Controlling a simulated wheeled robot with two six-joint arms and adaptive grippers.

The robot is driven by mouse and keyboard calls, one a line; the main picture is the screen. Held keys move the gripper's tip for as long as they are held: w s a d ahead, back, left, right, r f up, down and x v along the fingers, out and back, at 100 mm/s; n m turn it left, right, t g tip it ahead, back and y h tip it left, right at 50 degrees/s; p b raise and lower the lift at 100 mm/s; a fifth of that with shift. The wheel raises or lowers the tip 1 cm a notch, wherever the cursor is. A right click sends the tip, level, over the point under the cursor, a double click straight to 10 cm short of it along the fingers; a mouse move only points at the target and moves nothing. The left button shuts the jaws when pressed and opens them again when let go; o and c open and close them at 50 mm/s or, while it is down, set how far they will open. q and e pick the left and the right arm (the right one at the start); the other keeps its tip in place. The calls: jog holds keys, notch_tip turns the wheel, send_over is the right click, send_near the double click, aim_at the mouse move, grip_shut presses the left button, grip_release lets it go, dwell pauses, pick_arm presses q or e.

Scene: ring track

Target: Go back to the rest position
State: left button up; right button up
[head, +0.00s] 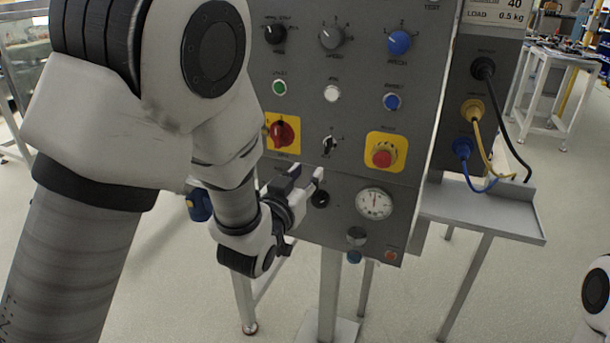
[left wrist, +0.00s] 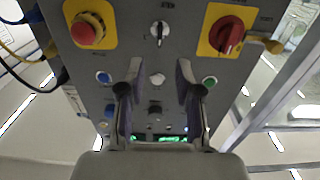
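My left gripper (head: 305,178) is in front of the lower left part of the grey control panel (head: 340,85) in the head view. In the left wrist view the left gripper (left wrist: 159,70) has its two fingers spread, with nothing between them. The panel appears upside down there, with the white button (left wrist: 157,79) behind the gap. I cannot tell the exact distance from fingertips to panel. My right gripper is out of view; only a white piece of my right arm shows at the lower right edge of the head view.
The panel carries a red rotary switch (head: 282,132), a red emergency button (head: 383,157), a key switch (head: 328,145) and a gauge (head: 374,203). Plugged cables (head: 487,150) hang above a grey side shelf (head: 490,212) at the right. Pale floor (head: 190,290) is open around the stand.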

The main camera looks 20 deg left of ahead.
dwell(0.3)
pick_arm(q)
jog(key=s+a+f+g+p, duration=0.1)
jog(key=s+f+g+p, duration=0.2)
jog(key=f, duration=0.4)
jog(key=s+a+f+n+g+p, duration=0.1)
jog(key=s+f+g+p, duration=0.15)
jog(key=f, duration=0.45)
jog(key=s+a+f+g+p, duration=0.1)
jog(key=s+f+g+p, duration=0.2)
jog(key=f, duration=0.4)
jog(key=s+f+g+p, duration=0.1)
jog(key=s+f+g, duration=0.2)
jog(key=s, duration=0.5)
jog(key=s+f+g+p, duration=0.1)
jog(key=s+f+g, duration=0.2)
jog(key=s, duration=0.5)
jog(key=s+a+f+g+p, duration=0.1)
jog(key=s+f+g, duration=0.2)
jog(key=s, duration=0.6)
notch_tip(320, 180, down, 2)
jog(key=shift+f+g, duration=0.1)
jog(key=shift+g, duration=0.25)
jog(key=shift+s, duration=0.15)
